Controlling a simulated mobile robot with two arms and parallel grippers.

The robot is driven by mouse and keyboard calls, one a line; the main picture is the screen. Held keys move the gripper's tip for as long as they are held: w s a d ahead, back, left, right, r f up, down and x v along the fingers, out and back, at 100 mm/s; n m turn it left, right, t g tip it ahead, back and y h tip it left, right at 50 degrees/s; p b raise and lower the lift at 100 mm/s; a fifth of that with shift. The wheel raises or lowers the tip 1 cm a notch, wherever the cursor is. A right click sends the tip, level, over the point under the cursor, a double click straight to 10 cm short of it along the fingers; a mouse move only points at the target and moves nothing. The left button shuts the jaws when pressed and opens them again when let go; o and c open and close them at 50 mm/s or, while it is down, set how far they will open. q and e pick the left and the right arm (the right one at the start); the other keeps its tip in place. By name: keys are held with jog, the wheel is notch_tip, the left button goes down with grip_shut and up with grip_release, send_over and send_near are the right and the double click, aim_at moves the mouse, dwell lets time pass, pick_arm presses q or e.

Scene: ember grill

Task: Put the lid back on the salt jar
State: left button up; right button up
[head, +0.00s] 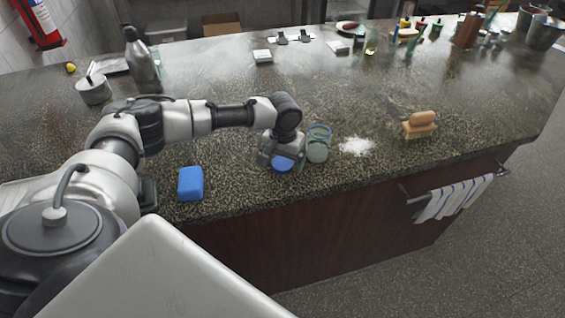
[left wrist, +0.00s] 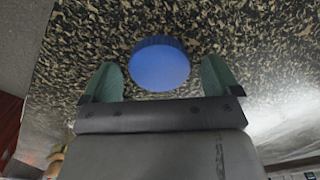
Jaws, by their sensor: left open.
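The blue round lid (head: 282,164) lies on the counter near its front edge. A clear, greenish salt jar (head: 318,146) stands just right of it; its top appears uncovered. My left gripper (head: 279,158) points down over the lid and partly hides it in the head view. In the left wrist view the lid (left wrist: 160,65) lies between the two green fingers of my open gripper (left wrist: 160,78), with a gap on either side. The jar does not show clearly in the left wrist view. My right gripper is not in view.
White spilled salt (head: 356,146) lies right of the jar, with a wooden brush (head: 420,124) farther right. A blue sponge (head: 190,183) lies on the left near the front edge of the speckled counter (head: 240,195). A striped towel (head: 455,198) hangs on the counter front.

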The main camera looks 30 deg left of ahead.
aim_at(283, 161)
pick_arm(q)
jog(key=c, duration=1)
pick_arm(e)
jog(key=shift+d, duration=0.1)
pick_arm(q)
jog(key=shift+r, duration=0.15)
notch_tip(283, 161, up, 10)
jog(key=shift+f+b, duration=0.1)
jog(key=shift+b, duration=0.65)
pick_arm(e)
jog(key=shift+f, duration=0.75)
